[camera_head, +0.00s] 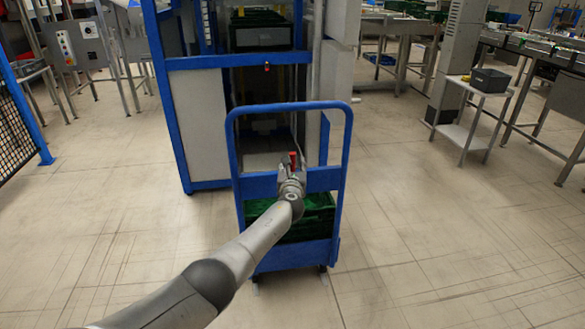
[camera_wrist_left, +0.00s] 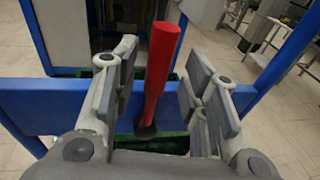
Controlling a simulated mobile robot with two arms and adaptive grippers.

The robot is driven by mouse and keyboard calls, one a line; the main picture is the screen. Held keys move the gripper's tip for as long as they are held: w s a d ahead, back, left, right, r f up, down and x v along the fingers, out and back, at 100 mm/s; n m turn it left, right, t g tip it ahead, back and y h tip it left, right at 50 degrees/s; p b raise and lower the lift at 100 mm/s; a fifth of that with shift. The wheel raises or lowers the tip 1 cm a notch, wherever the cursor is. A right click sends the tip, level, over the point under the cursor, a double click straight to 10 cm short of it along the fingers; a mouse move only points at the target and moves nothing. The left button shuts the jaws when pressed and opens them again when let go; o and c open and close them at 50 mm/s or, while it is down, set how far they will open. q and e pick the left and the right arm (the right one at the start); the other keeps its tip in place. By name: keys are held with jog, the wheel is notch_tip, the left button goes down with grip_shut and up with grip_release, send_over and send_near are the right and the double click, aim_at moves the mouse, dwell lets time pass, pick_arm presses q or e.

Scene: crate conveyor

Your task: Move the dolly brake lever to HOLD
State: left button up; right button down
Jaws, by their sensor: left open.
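The blue dolly (camera_head: 237,190) stands on the floor with its upright handle frame facing me. Its red brake lever (camera_head: 293,159) shows just above the crossbar, at my gripper. In the left wrist view the red lever (camera_wrist_left: 161,65) stands nearly upright, tilted slightly right at the top, with a dark lower end. My left gripper (camera_head: 291,172) is at the dolly's crossbar. In the wrist view its fingers (camera_wrist_left: 157,88) are open on either side of the lever, with gaps visible. No HOLD marking can be read. My right gripper is not in view.
A green crate (camera_head: 318,222) sits on the dolly behind the crossbar. A blue-framed machine (camera_head: 168,110) stands directly behind the dolly. A small side table (camera_head: 463,125) with a dark box (camera_head: 490,80) is at the right. The floor either side of the dolly is clear.

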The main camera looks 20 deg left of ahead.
pick_arm(q)
jog(key=shift+s+d, duration=0.3)
jog(key=shift+s, duration=0.2)
jog(key=v, duration=1.1)
jog(key=shift+a, duration=0.1)
dwell(0.4)
